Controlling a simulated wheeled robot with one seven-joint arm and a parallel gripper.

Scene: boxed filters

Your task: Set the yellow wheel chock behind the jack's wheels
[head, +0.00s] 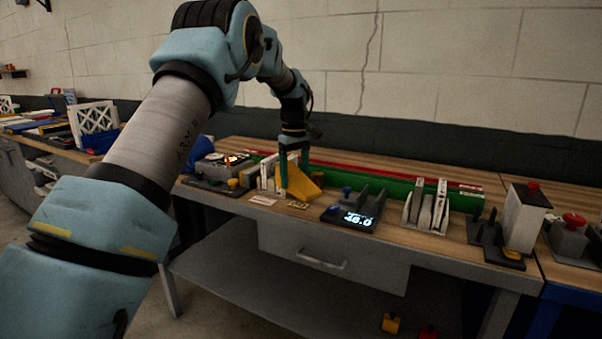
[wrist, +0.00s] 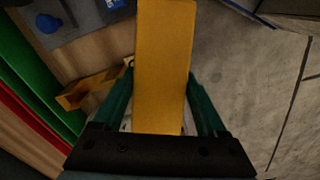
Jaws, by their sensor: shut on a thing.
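My gripper (head: 294,165) has green fingers and points down over the workbench. In the wrist view, its fingers (wrist: 160,98) are shut on a yellow block, the wheel chock (wrist: 163,65), which reaches away from the palm. In the head view the yellow chock (head: 302,186) has a sloping face and sits at the fingers, above or against the bench top; I cannot tell whether it touches. Another yellow piece (wrist: 88,90) lies on the wood beside the left finger in the wrist view. I cannot make out a jack or its wheels in either view.
On the workbench (head: 460,240) a dark unit with a lit display (head: 352,212) stands right of my gripper. White upright plates (head: 427,210) and a white box with a red top (head: 525,215) stand farther right. A long green strip (head: 400,187) runs behind. Grey floor shows below.

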